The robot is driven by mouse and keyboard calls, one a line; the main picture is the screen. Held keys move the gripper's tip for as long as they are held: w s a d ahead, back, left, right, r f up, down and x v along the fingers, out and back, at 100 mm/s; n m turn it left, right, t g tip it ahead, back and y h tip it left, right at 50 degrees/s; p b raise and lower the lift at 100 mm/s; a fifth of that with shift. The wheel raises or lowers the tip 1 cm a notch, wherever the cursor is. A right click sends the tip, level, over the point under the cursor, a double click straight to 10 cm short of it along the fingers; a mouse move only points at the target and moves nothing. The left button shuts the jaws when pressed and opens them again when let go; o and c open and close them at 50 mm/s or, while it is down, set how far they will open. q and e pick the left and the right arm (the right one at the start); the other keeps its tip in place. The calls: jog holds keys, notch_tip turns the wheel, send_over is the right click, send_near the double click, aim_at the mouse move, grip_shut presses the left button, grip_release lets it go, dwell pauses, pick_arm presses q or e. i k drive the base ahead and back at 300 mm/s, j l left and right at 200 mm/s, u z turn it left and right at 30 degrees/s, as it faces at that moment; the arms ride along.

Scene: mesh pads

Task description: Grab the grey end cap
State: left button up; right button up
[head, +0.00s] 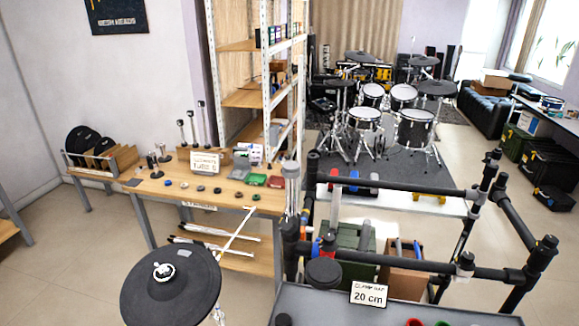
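I cannot single out a grey end cap with certainty. A row of small round pieces lies along the front of the wooden table; one looks blue (168,183), one green (256,197), and darker ones (201,188) lie between them, too small to tell their colour surely. At the bottom edge, a red round piece (413,322) and a green one (442,323) are partly cut off on the grey bench (310,301). Neither of my grippers shows in the head view.
A black round pad (170,290) stands close in front, left of the grey bench. A black tube rack (390,186) rises behind the bench. The wooden table (146,185) holds stands, a sign and coloured boxes. Open floor (70,265) lies at left.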

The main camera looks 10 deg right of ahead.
aim_at(291, 169)
jog(key=i+l+u, duration=0.15)
jog(key=u, duration=0.35)
jog(key=l+u, duration=0.3)
jog(key=u, duration=0.15)
jog(key=i, duration=0.05)
